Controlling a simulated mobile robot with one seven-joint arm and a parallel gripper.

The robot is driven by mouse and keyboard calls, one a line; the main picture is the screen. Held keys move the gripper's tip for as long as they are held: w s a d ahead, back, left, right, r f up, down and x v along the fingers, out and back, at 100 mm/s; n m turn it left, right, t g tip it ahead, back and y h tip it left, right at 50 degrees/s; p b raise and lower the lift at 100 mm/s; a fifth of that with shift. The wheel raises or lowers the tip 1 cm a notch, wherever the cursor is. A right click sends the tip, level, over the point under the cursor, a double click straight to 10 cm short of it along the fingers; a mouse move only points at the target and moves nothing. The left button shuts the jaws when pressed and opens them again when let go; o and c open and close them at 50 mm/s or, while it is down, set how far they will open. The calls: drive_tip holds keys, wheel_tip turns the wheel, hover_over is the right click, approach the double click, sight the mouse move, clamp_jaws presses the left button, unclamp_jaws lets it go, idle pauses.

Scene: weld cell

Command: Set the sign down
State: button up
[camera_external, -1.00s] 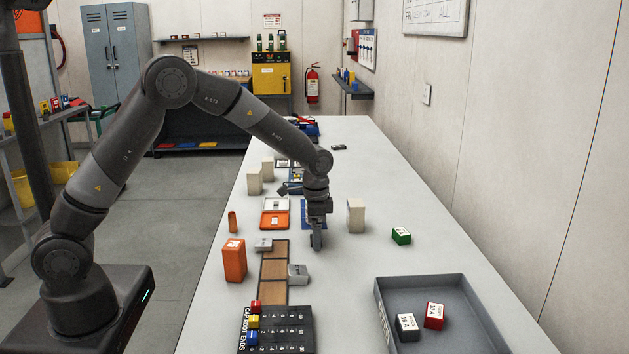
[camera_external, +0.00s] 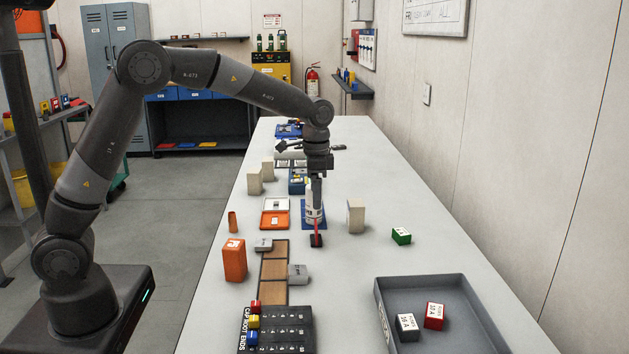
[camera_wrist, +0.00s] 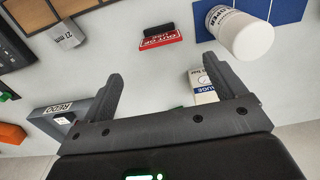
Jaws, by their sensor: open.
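The sign (camera_external: 316,241) is a small dark piece with a red face. It rests on the white bench, just in front of a blue mat with a white bottle (camera_external: 312,214). In the wrist view the sign (camera_wrist: 163,36) shows a red face with white lettering, partly readable as "OUT OF", and a black part beside it. My gripper (camera_external: 316,203) is above the sign, pointing down. In the wrist view my gripper (camera_wrist: 160,76) has its fingers spread wide with nothing between them, and the sign lies beyond the tips, apart from them.
The blue mat (camera_wrist: 288,10) is close to the sign. A beige block (camera_external: 355,217) stands to its right, an orange-and-white tray (camera_external: 275,218) to its left. A grey tray (camera_external: 450,283) is at the front right. Clear bench lies between the sign and the grey tray.

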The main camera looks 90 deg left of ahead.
drive_tip(key=s+d+r+t, duration=0.3)
drive_tip(key=s+d+r, duration=0.9)
drive_tip(key=d, duration=0.3)
drive_tip(key=s+d+f+t, duration=0.1)
drive_tip(key=s+d, duration=0.4)
drive_tip(key=s, duration=0.4)
drive_tip(key=s+d+f+t, duration=0.1)
drive_tip(key=s+d, duration=0.4)
drive_tip(key=s, duration=0.5)
drive_tip(key=shift+t, duration=0.3)
drive_tip(key=shift+r, duration=0.1)
drive_tip(key=shift+o, duration=1.2)
drive_tip(key=shift+a, duration=0.1)
